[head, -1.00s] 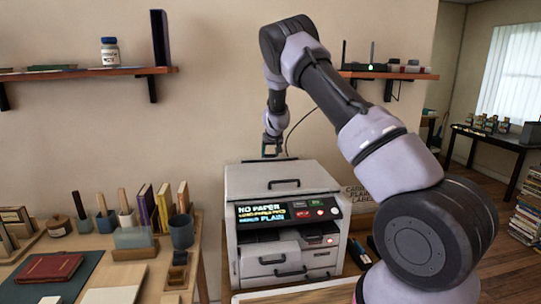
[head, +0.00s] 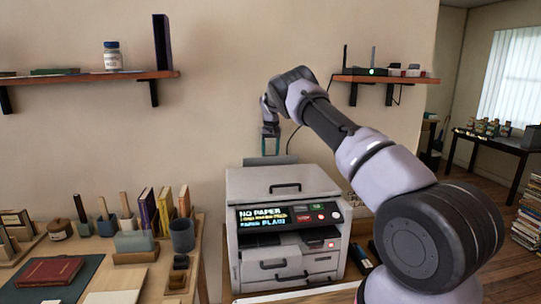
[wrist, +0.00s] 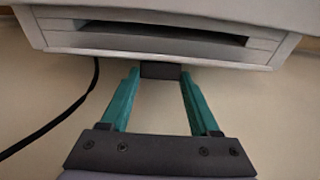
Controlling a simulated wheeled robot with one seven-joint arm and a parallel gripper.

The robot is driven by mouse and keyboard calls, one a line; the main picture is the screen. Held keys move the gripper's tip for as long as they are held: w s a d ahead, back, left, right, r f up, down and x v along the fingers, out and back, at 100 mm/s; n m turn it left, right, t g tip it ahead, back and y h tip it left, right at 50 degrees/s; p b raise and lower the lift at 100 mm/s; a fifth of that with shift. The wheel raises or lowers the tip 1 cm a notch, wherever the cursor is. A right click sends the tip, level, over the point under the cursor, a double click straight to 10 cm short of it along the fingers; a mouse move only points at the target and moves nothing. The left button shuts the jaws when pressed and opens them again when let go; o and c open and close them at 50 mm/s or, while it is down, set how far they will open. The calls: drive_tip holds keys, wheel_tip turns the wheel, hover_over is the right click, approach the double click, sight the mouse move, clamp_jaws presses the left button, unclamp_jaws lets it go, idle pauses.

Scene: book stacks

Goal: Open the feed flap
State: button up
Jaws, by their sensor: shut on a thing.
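The printer (head: 285,185) is a light grey machine against the wall, with a lit front panel (head: 285,216) that reads "NO PAPER". Behind its top, a grey flap (head: 271,160) stands up as a narrow plate. My gripper (head: 270,150) reaches down from above onto that flap. In the wrist view, the teal fingers of my gripper (wrist: 160,75) converge on a small dark tab (wrist: 160,71) at the edge of a light grey panel (wrist: 75,41). A long dark slot (wrist: 165,33) shows in that panel. The fingers are shut on the tab.
A wall shelf (head: 370,78) with a router is behind my arm. A cable (wrist: 75,120) runs beside the gripper. A desk (head: 150,270) with books and cups stands left of the printer.

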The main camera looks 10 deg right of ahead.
drive_tip(key=shift+w+g, duration=0.2)
drive_tip(key=shift+g, duration=0.1)
idle(0.4)
drive_tip(key=o, duration=1.4)
drive_tip(key=shift+c, duration=0.2)
drive_tip(key=shift+r, duration=0.1)
wheel_tip(320, 180, up, 11)
drive_tip(key=s, duration=0.1)
drive_tip(key=shift+f, duration=0.2)
drive_tip(key=shift+s, duration=0.15)
